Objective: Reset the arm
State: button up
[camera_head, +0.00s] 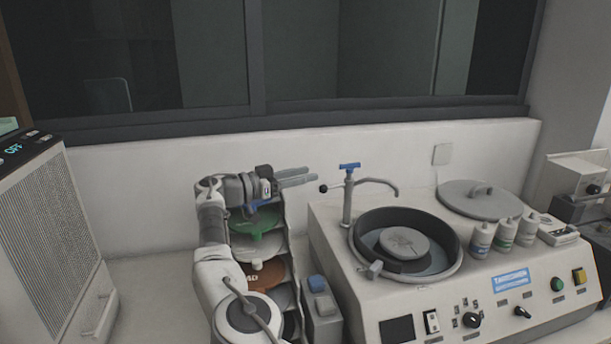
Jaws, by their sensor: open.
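My gripper (298,177) is at the end of my white and grey arm, raised in front of the back wall. Its fingers point right, toward the blue-handled tap of the polishing machine (336,262). The gripper is open, with nothing seen between its fingers. My arm rises from the bottom of the view and bends right at the top, in front of a rack (290,250) of coloured discs. It hides part of that rack.
The machine's round basin (451,268), tap (348,195) and several bottles (504,235) stand to the right. A round lid (479,199) lies behind the basin. A grey box with a vent (50,230) stands left. Bare counter (150,285) lies between that box and my arm.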

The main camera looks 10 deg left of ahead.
jog(key=d+r+m+g+y, duration=0.1)
jog(key=d+r+g, duration=0.15)
jog(key=d, duration=0.75)
jog(key=d+r+m+g+y, duration=0.1)
jog(key=d+r+g, duration=0.15)
jog(key=d, duration=0.75)
jog(key=s+d+f+g+y, duration=0.1)
jog(key=s+d+g+y, duration=0.2)
jog(key=d, duration=0.5)
jog(key=s+d+f+g+y, duration=0.1)
jog(key=s+d+f+y, duration=0.15)
jog(key=s+d, duration=0.5)
jog(key=s+a+f+n+t+y, duration=0.1)
jog(key=s+a+n+y, duration=0.1)
jog(key=s, duration=0.9)
jog(key=s+a+f+n+t+y, duration=0.1)
jog(key=s+a+f+n+y, duration=0.1)
jog(key=s+n, duration=0.4)
jog(key=s+a+f+n+t+y, duration=0.1)
jog(key=s+a+n+y, duration=0.2)
jog(key=s, duration=1.2)
jog(key=shift+s+a+f+n+t, duration=0.25)
jog(key=shift+s+a+n+t, duration=0.15)
jog(key=shift+a+n, duration=0.45)
